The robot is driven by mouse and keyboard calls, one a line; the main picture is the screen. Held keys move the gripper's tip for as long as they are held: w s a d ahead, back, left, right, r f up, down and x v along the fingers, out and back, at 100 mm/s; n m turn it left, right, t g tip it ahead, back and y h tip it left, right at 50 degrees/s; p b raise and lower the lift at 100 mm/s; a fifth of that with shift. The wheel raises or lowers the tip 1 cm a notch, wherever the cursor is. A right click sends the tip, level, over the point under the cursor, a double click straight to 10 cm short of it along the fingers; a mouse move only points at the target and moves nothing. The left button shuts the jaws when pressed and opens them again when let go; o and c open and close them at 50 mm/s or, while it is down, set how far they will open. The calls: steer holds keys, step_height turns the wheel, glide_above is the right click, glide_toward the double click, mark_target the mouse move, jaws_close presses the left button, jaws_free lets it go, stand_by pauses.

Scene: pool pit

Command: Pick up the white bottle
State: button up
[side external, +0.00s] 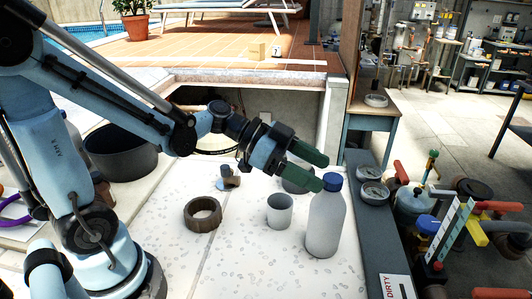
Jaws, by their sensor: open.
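The white bottle (325,225) has a blue cap (332,181) and stands upright on the pale speckled surface (240,265), right of the middle in the side external view. My gripper (325,172) has two green fingers, parted and pointing right. It is at the height of the bottle's cap. The lower fingertip overlaps the left edge of the cap in the picture; I cannot tell if it touches. Nothing shows between the fingers.
A grey cup (280,212) stands just left of the bottle, with a brown ring (203,214) farther left. A grey bowl (296,183) is partly hidden behind the fingers. A small brown object (230,178) and a dark tub (122,155) lie behind. Round gauges (373,192) and red pipes are right.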

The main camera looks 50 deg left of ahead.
mark_target(328, 177)
steer(key=shift+x, duration=2.25)
steer(key=shift+r, duration=0.1)
steer(key=shift+c, duration=0.5)
jaws_close()
